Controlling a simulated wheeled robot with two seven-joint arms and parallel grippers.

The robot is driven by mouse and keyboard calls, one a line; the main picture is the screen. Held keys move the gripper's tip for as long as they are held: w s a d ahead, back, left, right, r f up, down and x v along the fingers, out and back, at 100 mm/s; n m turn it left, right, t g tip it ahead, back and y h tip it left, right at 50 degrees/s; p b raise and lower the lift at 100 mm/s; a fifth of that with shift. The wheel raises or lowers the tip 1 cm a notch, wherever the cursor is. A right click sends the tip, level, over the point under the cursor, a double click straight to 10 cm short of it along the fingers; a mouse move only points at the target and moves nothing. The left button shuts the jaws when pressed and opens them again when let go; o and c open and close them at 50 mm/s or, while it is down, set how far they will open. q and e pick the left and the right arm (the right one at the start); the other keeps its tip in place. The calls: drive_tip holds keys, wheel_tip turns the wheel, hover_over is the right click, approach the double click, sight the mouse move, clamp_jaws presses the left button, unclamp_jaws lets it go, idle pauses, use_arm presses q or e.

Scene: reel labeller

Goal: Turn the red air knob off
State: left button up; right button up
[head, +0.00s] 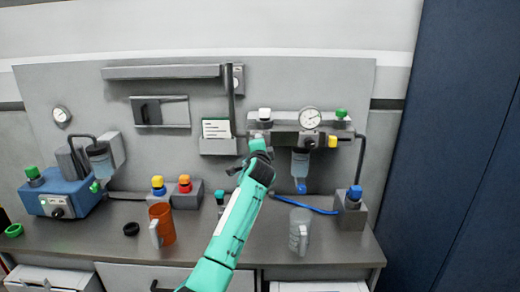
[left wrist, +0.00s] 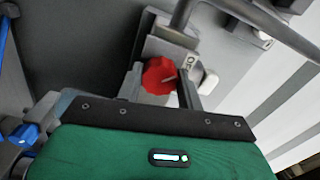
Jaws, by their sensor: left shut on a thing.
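In the head view my left gripper (head: 257,147) is at the back panel, left of the round gauge (head: 310,118), and hides the knob. My right gripper is in neither view.
A regulator unit with a clear bowl (head: 300,163) hangs right of my gripper. A grey vertical pipe (head: 230,95) and a card holder (head: 217,146) are close on the left. An orange mug (head: 166,222) and a clear mug (head: 299,222) stand on the bench.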

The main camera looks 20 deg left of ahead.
use_arm(q)
drive_tip(key=shift+f, duration=0.15)
idle(0.4)
drive_tip(key=o, duration=1)
drive_tip(key=shift+s, duration=0.1)
drive_tip(key=b+v, duration=0.3)
drive_tip(key=v, duration=1)
drive_tip(key=shift+s+d, duration=0.1)
drive_tip(key=shift+s, duration=0.2)
